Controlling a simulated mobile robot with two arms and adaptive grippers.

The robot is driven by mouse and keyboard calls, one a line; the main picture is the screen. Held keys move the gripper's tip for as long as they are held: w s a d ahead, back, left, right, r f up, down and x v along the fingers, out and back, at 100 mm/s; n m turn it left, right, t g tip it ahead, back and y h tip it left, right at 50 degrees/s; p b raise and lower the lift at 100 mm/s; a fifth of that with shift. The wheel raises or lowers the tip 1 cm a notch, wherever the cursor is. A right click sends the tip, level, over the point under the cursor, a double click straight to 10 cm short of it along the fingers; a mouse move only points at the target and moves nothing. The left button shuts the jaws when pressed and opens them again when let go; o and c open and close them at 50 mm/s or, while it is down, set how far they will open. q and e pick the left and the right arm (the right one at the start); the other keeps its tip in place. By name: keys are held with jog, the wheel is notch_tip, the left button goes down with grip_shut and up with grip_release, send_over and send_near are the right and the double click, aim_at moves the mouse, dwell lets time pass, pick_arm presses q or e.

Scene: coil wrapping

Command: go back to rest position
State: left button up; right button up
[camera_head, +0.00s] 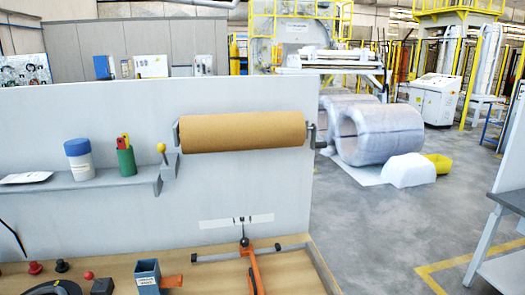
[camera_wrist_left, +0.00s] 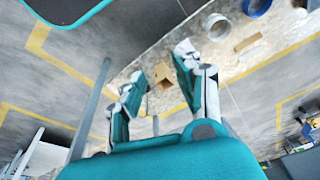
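My left gripper (camera_wrist_left: 160,64) shows in the left wrist view, with its two teal and white fingers spread wide apart. It is open, and I see nothing held between the fingers. Behind the gap are the floor and a worn pale surface with a small brown piece (camera_wrist_left: 162,74) on it, some way beyond the fingers. Neither gripper shows in the head view. My right gripper is in neither view.
In the head view, a brown paper roll (camera_head: 243,132) hangs on a grey panel (camera_head: 90,115). A shelf (camera_head: 80,187) holds a blue-lidded container and a green cup. A wooden bench (camera_head: 290,272) with tools lies below. Wrapped coils (camera_head: 380,134) stand behind. Open floor (camera_head: 385,235) is at right.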

pick_arm(q)
jog(key=s+a+f+g+b, duration=0.1)
jog(key=s+f, duration=0.3)
jog(key=f, duration=0.5)
jog(key=s+f+b, duration=0.1)
jog(key=s+f, duration=0.3)
jog(key=f, duration=0.4)
jog(key=s+a+f, duration=0.2)
jog(key=s+f, duration=0.7)
jog(key=s, duration=0.2)
jog(key=shift+a+g+b, duration=0.15)
jog(key=shift+g+b, duration=0.15)
jog(key=shift+b, duration=0.15)
